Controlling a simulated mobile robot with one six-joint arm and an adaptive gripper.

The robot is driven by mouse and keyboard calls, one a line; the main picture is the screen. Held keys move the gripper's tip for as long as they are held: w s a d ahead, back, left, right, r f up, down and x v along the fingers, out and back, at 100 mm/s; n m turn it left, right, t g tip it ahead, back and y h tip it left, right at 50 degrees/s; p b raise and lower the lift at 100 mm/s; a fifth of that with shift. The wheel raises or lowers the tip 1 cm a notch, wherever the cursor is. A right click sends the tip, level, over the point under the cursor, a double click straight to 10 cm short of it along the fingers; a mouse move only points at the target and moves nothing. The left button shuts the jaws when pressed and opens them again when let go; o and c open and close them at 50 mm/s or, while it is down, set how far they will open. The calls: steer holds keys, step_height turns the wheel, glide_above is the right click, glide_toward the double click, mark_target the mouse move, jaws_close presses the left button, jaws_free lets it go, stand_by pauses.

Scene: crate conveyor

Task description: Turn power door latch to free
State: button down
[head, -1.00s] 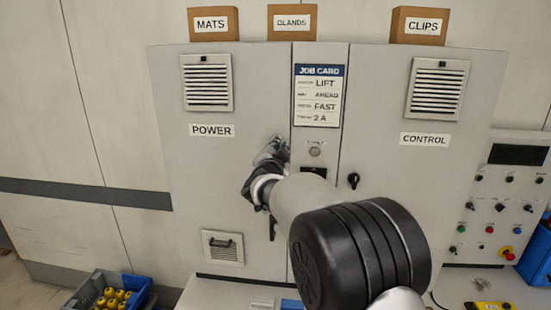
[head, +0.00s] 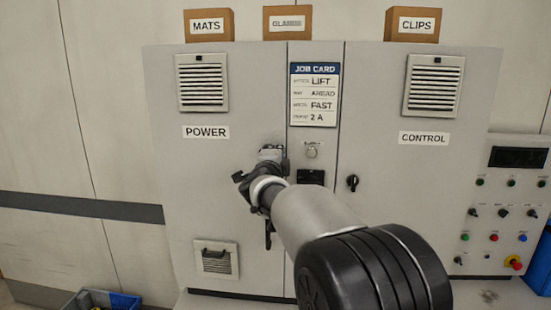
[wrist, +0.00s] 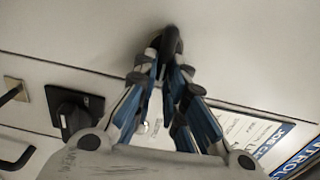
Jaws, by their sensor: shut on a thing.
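The POWER door (head: 205,185) is the left door of the grey cabinet and appears shut. My gripper (head: 272,152) is at this door's right edge, beside the centre strip. In the wrist view my gripper (wrist: 172,70) has its fingers closed together around a black latch (wrist: 172,38) on the door face. The fingers cover part of the latch, so its exact angle cannot be told. In the head view my gripper hides the latch. A black handle-like piece (head: 268,236) hangs on the door just below my gripper.
The centre strip holds a job card (head: 315,95) and a black switch (head: 311,177). The CONTROL door (head: 420,200) has its own black latch (head: 352,182). A button panel (head: 505,215) stands at right. A blue crate (head: 125,301) sits low at left.

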stand_by(0.3)
steer(key=c, duration=1.6)
jaws_free()
steer(key=shift+c, duration=0.2)
steer(key=shift+s, duration=0.1)
steer(key=s, duration=1.2)
steer(key=shift+a, duration=0.2)
steer(key=shift+w, duration=0.1)
